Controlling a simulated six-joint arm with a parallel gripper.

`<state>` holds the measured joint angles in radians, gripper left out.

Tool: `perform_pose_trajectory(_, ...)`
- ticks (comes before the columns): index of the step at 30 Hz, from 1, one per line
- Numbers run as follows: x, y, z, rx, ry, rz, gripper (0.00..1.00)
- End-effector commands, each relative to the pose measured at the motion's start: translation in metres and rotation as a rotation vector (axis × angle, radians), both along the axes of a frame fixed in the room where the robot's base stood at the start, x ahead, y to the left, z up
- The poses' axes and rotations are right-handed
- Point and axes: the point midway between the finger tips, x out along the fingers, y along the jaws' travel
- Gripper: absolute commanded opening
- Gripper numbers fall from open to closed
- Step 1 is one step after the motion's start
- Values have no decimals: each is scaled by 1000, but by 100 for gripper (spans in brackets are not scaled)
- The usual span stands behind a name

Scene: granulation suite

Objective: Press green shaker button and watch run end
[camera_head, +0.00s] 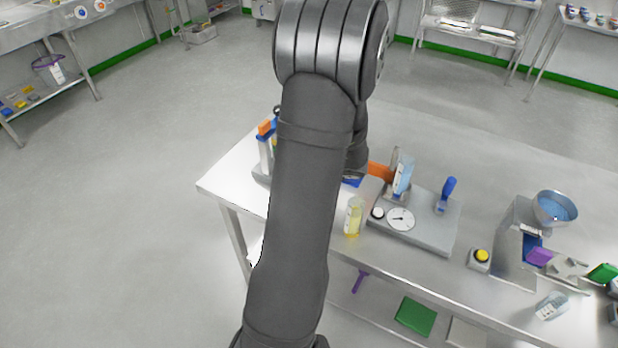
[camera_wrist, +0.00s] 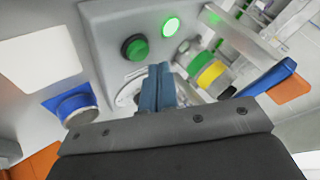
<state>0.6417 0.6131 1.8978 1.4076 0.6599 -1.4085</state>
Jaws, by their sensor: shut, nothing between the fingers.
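In the wrist view, a dark green round button (camera_wrist: 134,47) stands on a light grey panel (camera_wrist: 104,22). A brightly lit green lamp (camera_wrist: 171,26) is just right of it. My gripper (camera_wrist: 160,70) is shut and empty. Its blue-grey fingers appear just below and right of the button and do not cover it. The depth gap between them is hard to judge. In the head view my arm hides the gripper, the button and most of the device. Orange and blue parts (camera_head: 265,128) show beside the arm.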

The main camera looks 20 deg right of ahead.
Motion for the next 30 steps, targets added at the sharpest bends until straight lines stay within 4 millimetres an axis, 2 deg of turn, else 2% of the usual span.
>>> perform_pose_trajectory(9,1,0,33,-3,-4,1,0)
perform_pose_trajectory(15,0,0,46,-2,-2,0,0)
perform_pose_trajectory(26,0,0,46,0,0,0,0)
perform_pose_trajectory(30,0,0,38,1,1,0,0)
